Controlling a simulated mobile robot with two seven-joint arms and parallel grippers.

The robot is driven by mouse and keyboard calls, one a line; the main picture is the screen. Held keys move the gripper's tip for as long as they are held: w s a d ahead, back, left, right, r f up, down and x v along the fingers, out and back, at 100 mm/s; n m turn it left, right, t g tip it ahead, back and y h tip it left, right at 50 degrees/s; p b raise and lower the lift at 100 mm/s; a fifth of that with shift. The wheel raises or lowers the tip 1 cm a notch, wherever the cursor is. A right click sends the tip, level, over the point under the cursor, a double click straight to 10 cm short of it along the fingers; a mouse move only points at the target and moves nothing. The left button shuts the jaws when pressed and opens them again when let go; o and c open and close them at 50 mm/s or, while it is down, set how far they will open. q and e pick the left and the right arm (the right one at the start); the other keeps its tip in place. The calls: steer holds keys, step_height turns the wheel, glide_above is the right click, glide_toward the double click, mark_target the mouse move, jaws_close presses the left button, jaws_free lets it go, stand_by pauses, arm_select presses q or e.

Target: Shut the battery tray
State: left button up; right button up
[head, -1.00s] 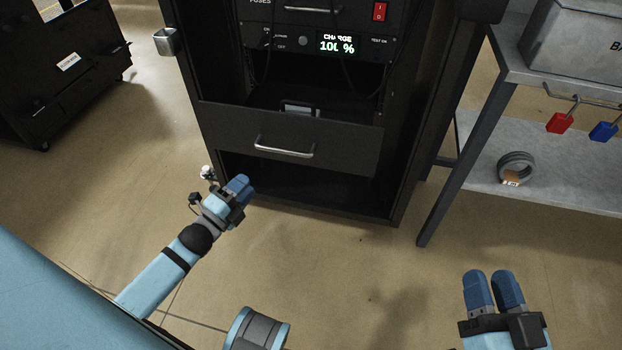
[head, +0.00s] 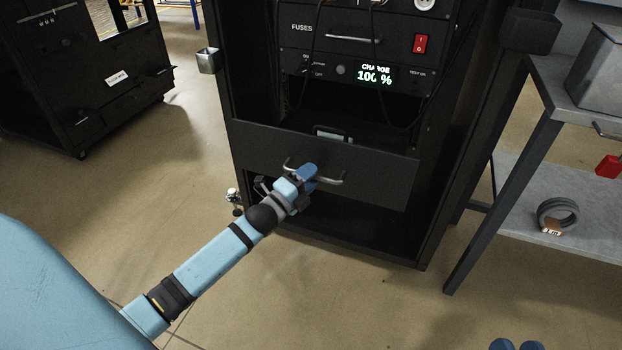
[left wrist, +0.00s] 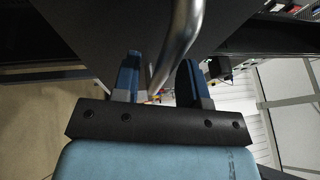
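The battery tray (head: 375,172) is a black drawer low in the black rack, standing pulled out, with its front panel forward of the rack. A bar handle (head: 329,181) crosses its front. An item with a pale edge (head: 333,134) shows behind the panel, mostly hidden. My left gripper (head: 308,174) is at the left part of the handle. In the left wrist view the gripper's two fingers (left wrist: 160,80) stand apart, with the handle (left wrist: 182,35) passing between them. Only the fingertips of my right gripper (head: 517,345) show at the bottom edge, empty, with a narrow gap.
Above the tray is a unit with a lit display (head: 376,76) reading charge 100 %, with cables hanging in front. A grey bench (head: 560,100) stands to the right, with a cable coil (head: 558,214) on its lower shelf. Another black rack (head: 90,85) stands at the left. The front floor is clear.

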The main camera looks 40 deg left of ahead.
arm_select(q)
steer(key=shift+w, duration=0.4)
jaws_close()
steer(key=shift+r, duration=0.1)
